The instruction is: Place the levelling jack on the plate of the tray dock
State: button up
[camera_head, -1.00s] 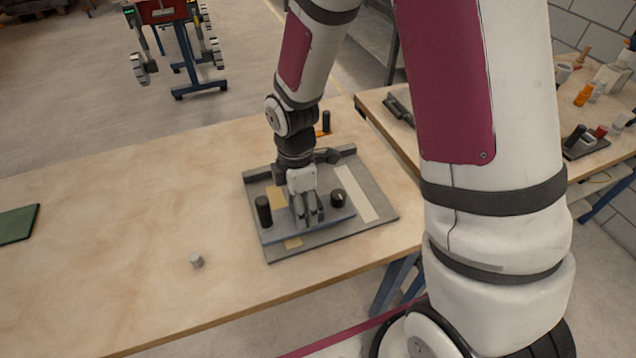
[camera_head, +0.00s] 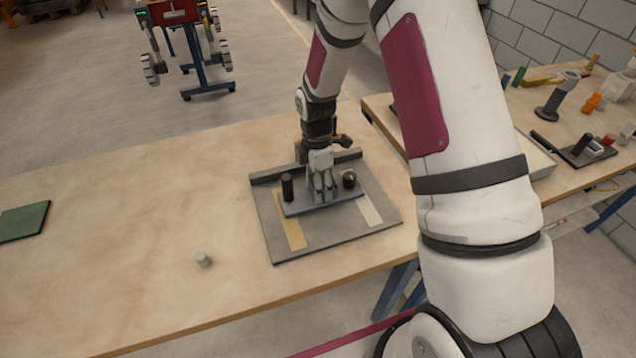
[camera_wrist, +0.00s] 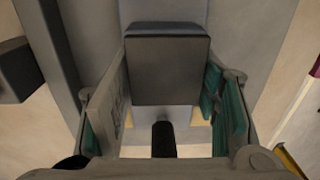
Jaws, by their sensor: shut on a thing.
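The dock's grey plate (camera_head: 340,231) lies on the wooden table, with a raised rail at its far edge and a yellow and a pale strip on it. A blue-grey tray (camera_head: 330,203) is over the plate near the rail. It carries a black post (camera_head: 287,187) at left and a black knob (camera_head: 349,179) at right. My gripper (camera_head: 324,195) is shut on the tray's middle handle, a dark block (camera_wrist: 167,70) between the fingers in the wrist view. Whether the tray touches the plate is unclear.
A dark green mat (camera_head: 22,221) lies at the table's left. The left half of the wooden table (camera_head: 130,230) is mostly clear. A second table at right holds several tools and a black tray (camera_head: 588,150). A blue stand (camera_head: 205,70) is on the floor behind.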

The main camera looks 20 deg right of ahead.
jog(key=shift+f, duration=0.1)
jog(key=o, duration=1.7)
jog(key=shift+f, duration=0.1)
jog(key=shift+c, duration=0.2)
jog(key=s+r+m+t, duration=0.1)
jog(key=s+r+m, duration=0.1)
jog(key=r, duration=0.9)
jog(key=s+r+m, duration=0.2)
jog(key=r, duration=0.8)
jog(key=s+r+m+t, duration=0.2)
jog(key=s+r+m, duration=0.4)
jog(key=s, duration=0.5)
jog(key=s+r+m+t, duration=0.2)
jog(key=s+r+m, duration=0.4)
jog(key=s+m, duration=0.2)
jog(key=shift+s+d, duration=0.15)
jog(key=shift+s, duration=1.25)
